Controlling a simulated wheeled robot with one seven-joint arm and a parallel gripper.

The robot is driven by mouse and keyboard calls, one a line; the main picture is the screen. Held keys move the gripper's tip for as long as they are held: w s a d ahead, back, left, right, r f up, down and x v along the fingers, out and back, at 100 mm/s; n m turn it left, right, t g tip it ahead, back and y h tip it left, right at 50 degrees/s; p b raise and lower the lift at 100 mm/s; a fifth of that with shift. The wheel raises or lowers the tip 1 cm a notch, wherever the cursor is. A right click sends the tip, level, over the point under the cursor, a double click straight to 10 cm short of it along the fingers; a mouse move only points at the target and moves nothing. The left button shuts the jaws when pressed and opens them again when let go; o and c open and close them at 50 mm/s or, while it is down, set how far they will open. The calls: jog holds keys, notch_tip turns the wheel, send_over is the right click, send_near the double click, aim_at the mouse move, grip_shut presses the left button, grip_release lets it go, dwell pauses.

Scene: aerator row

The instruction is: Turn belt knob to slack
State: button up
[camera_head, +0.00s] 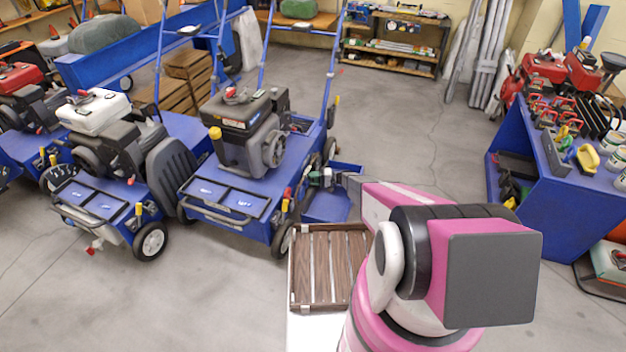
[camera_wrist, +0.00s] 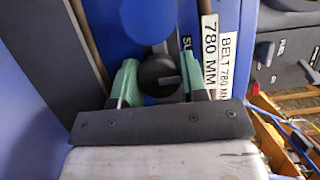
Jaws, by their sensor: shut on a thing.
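The belt knob (camera_wrist: 158,72) is round and black, with a raised grip bar and a light pointer mark, on a blue panel in the wrist view. My gripper (camera_wrist: 156,80) has green fingertips on both sides of the knob, shut on it. A label starting "SL" shows behind the right finger, partly hidden. In the head view my gripper (camera_head: 320,178) reaches the right side of the middle blue aerator (camera_head: 215,205); the knob cannot be made out there.
White labels reading "780 MM" (camera_wrist: 209,50) stand right of the knob. A slatted wooden crate (camera_head: 298,270) lies below my arm. A blue workbench (camera_head: 535,205) with tools stands at right. A second aerator (camera_head: 110,215) is at left. The floor between aerators and bench is clear.

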jog(key=o, duration=0.9)
